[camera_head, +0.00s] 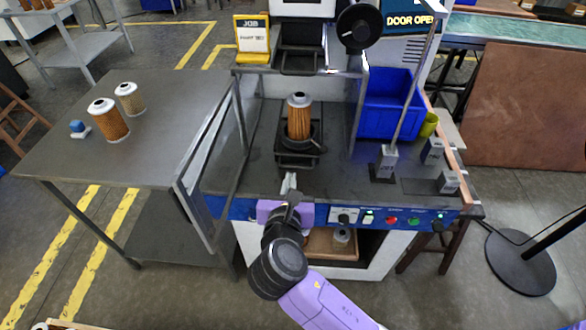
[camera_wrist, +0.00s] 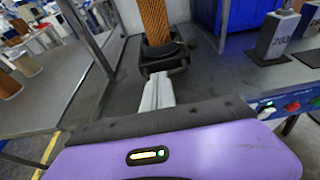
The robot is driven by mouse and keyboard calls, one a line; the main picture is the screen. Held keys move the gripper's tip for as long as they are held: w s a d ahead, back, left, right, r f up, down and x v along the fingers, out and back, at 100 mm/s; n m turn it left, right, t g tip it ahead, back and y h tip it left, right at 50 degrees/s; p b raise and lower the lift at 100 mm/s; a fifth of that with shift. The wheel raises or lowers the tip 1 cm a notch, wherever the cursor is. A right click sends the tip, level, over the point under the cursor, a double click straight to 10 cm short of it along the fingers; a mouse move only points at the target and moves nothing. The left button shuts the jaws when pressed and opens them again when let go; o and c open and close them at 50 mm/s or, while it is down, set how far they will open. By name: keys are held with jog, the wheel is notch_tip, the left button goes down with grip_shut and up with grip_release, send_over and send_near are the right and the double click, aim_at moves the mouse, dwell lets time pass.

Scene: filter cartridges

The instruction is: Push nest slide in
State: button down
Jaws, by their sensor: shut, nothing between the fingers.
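The nest slide (camera_head: 297,158) is a dark carriage on the machine's bench, in the middle of the head view. A filter cartridge (camera_head: 299,118) with an orange pleated body and a white cap stands upright in it. My gripper (camera_head: 289,183) is in front of the slide, at the bench's front edge, with its fingers shut and empty. In the wrist view the shut fingertips (camera_wrist: 158,82) point at the front of the slide (camera_wrist: 163,60), and the cartridge (camera_wrist: 154,20) rises from it with its top out of frame. I cannot tell whether the fingertips touch the slide.
A blue bin (camera_head: 388,105) stands to the right, with a post block (camera_head: 385,160) before it. A metal frame (camera_head: 240,130) bounds the left side. Two more cartridges stand on the left table (camera_head: 165,150). Buttons (camera_head: 391,220) line the bench front. A "DOOR OPEN" sign (camera_head: 410,20) shows.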

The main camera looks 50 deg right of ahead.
send_near(295, 138)
jog(key=f, duration=0.3)
jog(key=shift+w+d+f, duration=0.15)
jog(key=shift+w+d, duration=0.05)
jog(key=shift+d, duration=0.2)
jog(key=shift+w, duration=0.1)
jog(key=w+d+p, duration=0.1)
jog(key=w+d, duration=0.1)
jog(key=w+d+p, duration=0.1)
jog(key=w+d, duration=0.1)
jog(key=d, duration=0.1)
jog(key=w+d, duration=0.2)
jog(key=shift+d+p, duration=0.3)
jog(key=shift+p, duration=0.1)
jog(key=shift+s, duration=0.1)
